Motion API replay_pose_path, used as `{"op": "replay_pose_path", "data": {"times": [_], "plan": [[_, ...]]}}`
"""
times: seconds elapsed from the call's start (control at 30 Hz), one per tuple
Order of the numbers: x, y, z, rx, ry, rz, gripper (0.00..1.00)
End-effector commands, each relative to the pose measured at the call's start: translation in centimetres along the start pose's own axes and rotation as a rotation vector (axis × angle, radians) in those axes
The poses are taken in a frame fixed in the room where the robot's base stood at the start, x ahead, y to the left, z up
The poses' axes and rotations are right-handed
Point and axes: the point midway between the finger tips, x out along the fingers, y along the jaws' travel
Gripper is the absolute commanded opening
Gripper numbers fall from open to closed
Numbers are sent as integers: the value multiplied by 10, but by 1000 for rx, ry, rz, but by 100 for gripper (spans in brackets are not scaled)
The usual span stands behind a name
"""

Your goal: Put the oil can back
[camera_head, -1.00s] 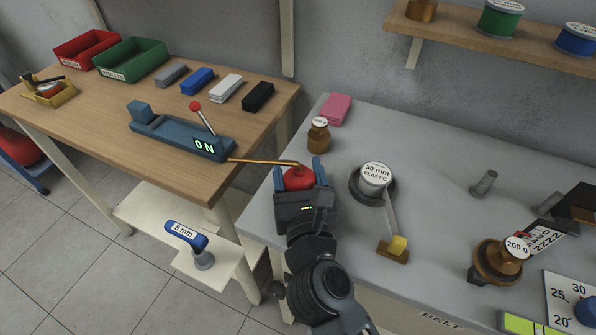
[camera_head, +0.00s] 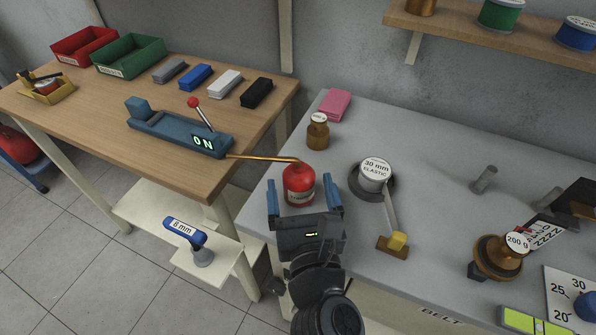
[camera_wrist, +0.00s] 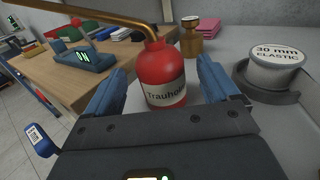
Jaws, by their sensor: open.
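The red oil can (camera_head: 299,186) with a long brass spout stands upright on the grey table near its left edge. Its spout points left toward the blue lever device on the wooden bench. In the wrist view the can (camera_wrist: 163,72) shows a white label, partly readable as "Trauhol". My gripper (camera_head: 305,198) is open, with its blue fingers apart on either side of the can's near side. In the wrist view the fingers (camera_wrist: 160,92) are clear of the can, and the jaws hold nothing.
A brass weight (camera_head: 318,133) and pink block (camera_head: 334,105) stand behind the can. An elastic spool (camera_head: 375,177) in a grey holder is close on the right. The blue lever device (camera_head: 180,134) reads ON. A gap separates the wooden bench (camera_head: 90,120) from the grey table (camera_head: 440,190).

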Motion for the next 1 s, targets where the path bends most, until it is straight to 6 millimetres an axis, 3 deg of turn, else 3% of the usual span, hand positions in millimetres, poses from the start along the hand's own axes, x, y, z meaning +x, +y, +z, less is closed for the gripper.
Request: {"op": "replay_pose_path", "data": {"times": [0.2,0.4,1.0], "plan": [[-43,0,-2,1,2,-1,88],[-64,0,-1,0,1,-1,88],[-70,0,0,0,0,-1,88]]}}
